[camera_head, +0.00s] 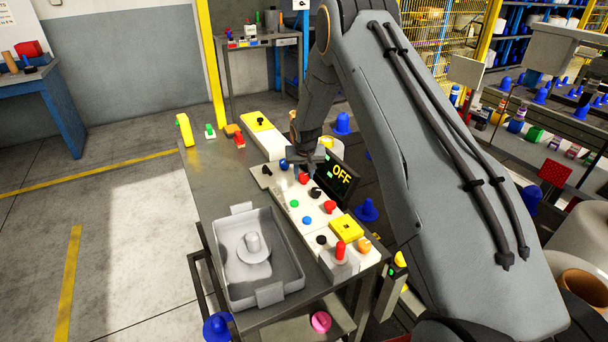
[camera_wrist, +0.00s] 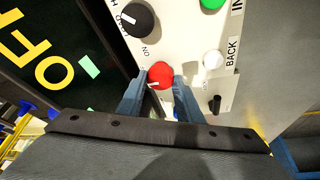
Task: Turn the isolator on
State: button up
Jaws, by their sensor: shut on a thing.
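The isolator appears to be the red rotary knob (camera_wrist: 160,75) on the white control panel (camera_wrist: 178,25); it carries a white pointer mark, and partly cut lettering lies beside it. In the head view the knob (camera_head: 304,178) shows just below my gripper (camera_head: 303,165). In the wrist view the two blue-grey fingers of my gripper (camera_wrist: 159,92) flank the knob, shut on it. The display (camera_head: 341,174) beside the panel reads OFF in yellow; part of it also shows in the wrist view (camera_wrist: 45,65). The knob's lower side is partly hidden by the gripper.
A black knob (camera_wrist: 138,18), a white button (camera_wrist: 212,60) and a black lever (camera_wrist: 215,103) sit close around the red knob. A grey tray (camera_head: 236,287) with a grey part stands left of the panel. The table's back left (camera_head: 205,165) has bare room.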

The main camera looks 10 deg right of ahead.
jog(key=shift+b, duration=0.3)
jog(key=m+b, duration=0.2)
jog(key=b, duration=0.1)
jog(key=m+h+b, duration=0.1)
jog(key=m+b, duration=0.1)
jog(key=b, duration=0.2)
jog(key=shift+w+a+f+h, duration=0.15)
jog(key=shift+w+f+h, duration=0.05)
jog(key=shift+h, duration=0.1)
jog(key=m+g+h+b, duration=0.1)
jog(key=m+b, duration=0.3)
jog(key=b, duration=0.2)
jog(key=shift+a+b, duration=0.15)
jog(key=shift+b, duration=0.15)
jog(key=m+g+b, duration=0.1)
jog(key=m+b, duration=0.1)
jog(key=m+g+h+b, duration=0.1)
jog(key=m+b, duration=0.1)
jog(key=shift+w+m, duration=0.15)
jog(key=shift+m, duration=0.25)
jog(key=m+g+b, duration=0.2)
jog(key=m+b, duration=0.1)
jog(key=m, duration=0.1)
jog(key=shift+r+m, duration=0.15)
jog(key=shift+m, duration=0.25)
jog(key=o, duration=1)
